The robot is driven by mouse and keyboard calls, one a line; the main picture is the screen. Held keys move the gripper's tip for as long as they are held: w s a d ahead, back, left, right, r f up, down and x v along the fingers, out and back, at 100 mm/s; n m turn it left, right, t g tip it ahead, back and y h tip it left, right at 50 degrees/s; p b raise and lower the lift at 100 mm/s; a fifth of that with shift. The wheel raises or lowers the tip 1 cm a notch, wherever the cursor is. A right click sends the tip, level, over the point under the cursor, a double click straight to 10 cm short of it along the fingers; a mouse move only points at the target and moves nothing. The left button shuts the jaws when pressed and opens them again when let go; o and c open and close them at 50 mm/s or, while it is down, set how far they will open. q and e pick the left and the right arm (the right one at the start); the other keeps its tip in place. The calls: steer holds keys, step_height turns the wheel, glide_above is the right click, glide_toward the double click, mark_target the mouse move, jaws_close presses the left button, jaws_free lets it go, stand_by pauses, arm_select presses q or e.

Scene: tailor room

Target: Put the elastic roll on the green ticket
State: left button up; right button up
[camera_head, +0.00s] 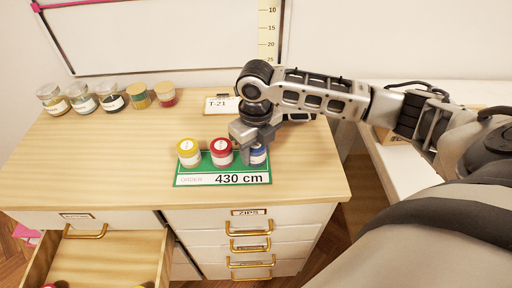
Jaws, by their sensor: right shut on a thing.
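Whether the blue roll touches the ticket is hard to tell. My left gripper is not in view.
Several jars (112,97) stand along the back left. A "T-21" card (222,104) lies behind the ticket. An open drawer (108,262) juts out at the front left. The left and middle of the wooden top (110,150) are clear.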

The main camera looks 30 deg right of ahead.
mark_target(256, 145)
steer(key=o, duration=1)
steer(key=shift+f, duration=0.1)
step_height(256, 145, up, 12)
steer(key=shift+r+b, duration=0.2)
steer(key=shift+b, duration=0.1)
